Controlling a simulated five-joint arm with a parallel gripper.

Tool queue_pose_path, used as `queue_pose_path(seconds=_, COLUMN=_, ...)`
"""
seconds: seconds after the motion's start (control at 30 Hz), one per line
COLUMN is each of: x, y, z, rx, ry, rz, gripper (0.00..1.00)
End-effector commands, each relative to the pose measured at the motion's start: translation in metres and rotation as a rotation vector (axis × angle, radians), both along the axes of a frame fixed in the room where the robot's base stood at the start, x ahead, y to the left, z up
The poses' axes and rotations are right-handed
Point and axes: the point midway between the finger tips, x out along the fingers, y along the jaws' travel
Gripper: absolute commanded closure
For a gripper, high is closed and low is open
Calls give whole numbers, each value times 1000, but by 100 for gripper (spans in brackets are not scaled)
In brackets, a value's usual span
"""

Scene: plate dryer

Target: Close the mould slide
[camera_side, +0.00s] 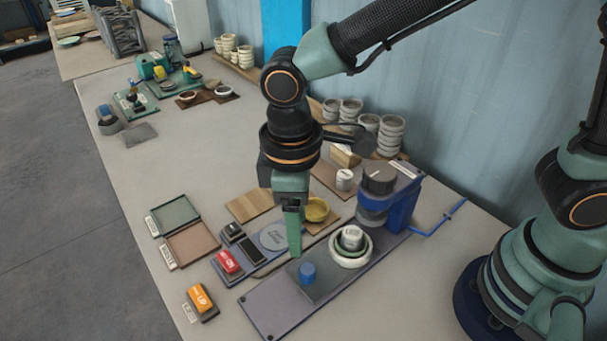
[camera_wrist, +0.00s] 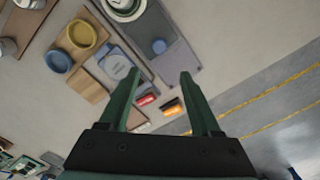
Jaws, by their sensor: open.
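The mould slide (camera_side: 322,283) is a grey plate on a long dark base. It carries a blue knob (camera_side: 307,272) and a pale round mould (camera_side: 350,246). The mould lies in front of the blue press stand (camera_side: 402,204) with its dark round head, not under it. My gripper (camera_side: 295,252) is open and empty, pointing down, its tips just above and left of the knob in the side view. In the wrist view my gripper (camera_wrist: 161,77) has two spread fingers, and the knob (camera_wrist: 159,46) shows beyond the tips, between their lines. Their exact height over the slide is unclear.
Red (camera_side: 228,262) and orange (camera_side: 201,299) switches stand left of the base. Stacked bowls (camera_side: 388,135) line the wall. The table's front left is mostly clear.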

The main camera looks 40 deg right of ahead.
Motion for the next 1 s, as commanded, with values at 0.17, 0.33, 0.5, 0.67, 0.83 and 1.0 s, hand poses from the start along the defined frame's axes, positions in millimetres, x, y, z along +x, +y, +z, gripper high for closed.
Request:
queue_pose_path(seconds=0.17, x=-8, y=-12, z=-2, rx=21, ry=-24, rz=-44, gripper=35)
queue_pose_path(seconds=0.33, x=-9, y=-13, z=-17, rx=18, ry=-21, rz=-47, gripper=35)
queue_pose_path(seconds=0.5, x=-10, y=-14, z=-47, rx=16, ry=-19, rz=-46, gripper=35)
queue_pose_path(seconds=0.67, x=-10, y=-14, z=-78, rx=16, ry=-19, rz=-46, gripper=35)
queue_pose_path(seconds=0.83, x=-10, y=-13, z=-103, rx=18, ry=-21, rz=-45, gripper=35)
queue_pose_path(seconds=1.0, x=-9, y=-13, z=-117, rx=20, ry=-23, rz=-45, gripper=35)
